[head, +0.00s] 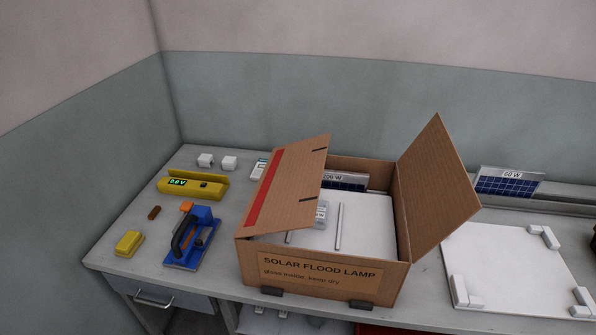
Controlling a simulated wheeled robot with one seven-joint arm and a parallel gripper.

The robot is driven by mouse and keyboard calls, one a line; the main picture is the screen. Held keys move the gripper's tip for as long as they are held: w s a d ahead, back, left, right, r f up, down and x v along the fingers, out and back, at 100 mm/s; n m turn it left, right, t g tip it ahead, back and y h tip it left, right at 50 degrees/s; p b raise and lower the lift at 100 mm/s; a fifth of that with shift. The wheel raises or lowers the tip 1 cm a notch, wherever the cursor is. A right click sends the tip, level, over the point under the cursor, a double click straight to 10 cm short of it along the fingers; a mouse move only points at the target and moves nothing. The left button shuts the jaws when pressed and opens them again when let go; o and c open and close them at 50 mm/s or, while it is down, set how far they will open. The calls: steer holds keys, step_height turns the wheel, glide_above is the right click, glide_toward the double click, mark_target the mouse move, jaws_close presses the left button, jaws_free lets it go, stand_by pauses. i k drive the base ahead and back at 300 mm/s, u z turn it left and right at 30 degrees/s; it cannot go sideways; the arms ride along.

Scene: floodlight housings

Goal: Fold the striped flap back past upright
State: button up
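A brown cardboard box (290,255), printed "SOLAR FLOOD LAMP", stands on the bench in the head view. The right flap (437,185) stands up and leans outward. Inside are a white panel (370,225), a small clear packet (321,213) and a solar panel labelled 100 W (345,182), partly hidden by the striped flap. My gripper is not in view.
Left of the box are a blue tool (200,245) with a black handle, a yellow meter (192,185), a yellow block (129,243) and white blocks (229,162). A white plate (505,265) and a 60 W panel (508,182) are at right. Dark stops (270,292) sit at the box's front.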

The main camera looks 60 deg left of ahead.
mark_target(284, 199)
steer(key=u, duration=3.7)
steer(key=k, duration=0.35)
steer(key=z, duration=0.3)
